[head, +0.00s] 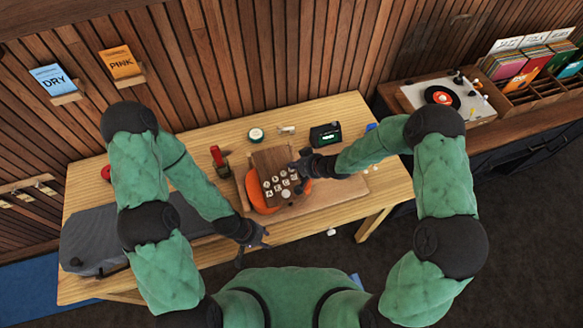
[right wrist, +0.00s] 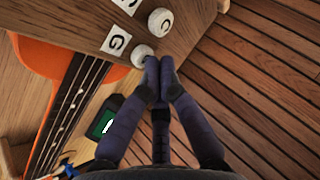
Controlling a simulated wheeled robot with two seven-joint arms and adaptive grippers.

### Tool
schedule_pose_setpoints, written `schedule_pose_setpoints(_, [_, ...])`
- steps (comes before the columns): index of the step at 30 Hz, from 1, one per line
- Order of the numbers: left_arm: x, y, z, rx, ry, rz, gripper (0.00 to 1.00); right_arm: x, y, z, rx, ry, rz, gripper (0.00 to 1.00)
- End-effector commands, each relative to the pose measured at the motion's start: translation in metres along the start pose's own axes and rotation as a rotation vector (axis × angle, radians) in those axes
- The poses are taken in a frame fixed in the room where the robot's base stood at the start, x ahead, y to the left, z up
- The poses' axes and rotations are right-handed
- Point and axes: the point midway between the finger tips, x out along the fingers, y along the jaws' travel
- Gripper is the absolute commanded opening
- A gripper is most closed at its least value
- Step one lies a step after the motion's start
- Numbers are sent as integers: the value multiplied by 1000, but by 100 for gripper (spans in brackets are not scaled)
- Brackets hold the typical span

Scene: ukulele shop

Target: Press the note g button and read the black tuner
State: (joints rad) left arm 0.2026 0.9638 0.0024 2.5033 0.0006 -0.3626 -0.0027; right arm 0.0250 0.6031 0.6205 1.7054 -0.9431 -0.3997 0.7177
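A brown wooden board (head: 272,162) with several round white buttons and letter labels stands over an orange ukulele (head: 263,197). In the right wrist view a label reading G (right wrist: 116,42) lies beside a white button (right wrist: 142,53). My right gripper (right wrist: 159,66) has its fingers together and empty, with the tips right at that button; I cannot tell whether it is pressed in. The black tuner (head: 325,134) sits behind the board, its green screen lit; it also shows in the right wrist view (right wrist: 105,122), its reading too small to make out. My left gripper (head: 254,240) is open and empty at the table's front edge.
A dark grey case (head: 92,240) covers the table's left end. A record player (head: 442,97) stands on the right counter.

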Motion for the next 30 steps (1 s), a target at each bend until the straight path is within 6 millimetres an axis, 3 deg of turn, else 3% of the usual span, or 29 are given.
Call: schedule_pose_setpoints(30, [-16, 6, 1, 0, 0, 0, 40, -12, -9, -8, 1, -1, 0, 0])
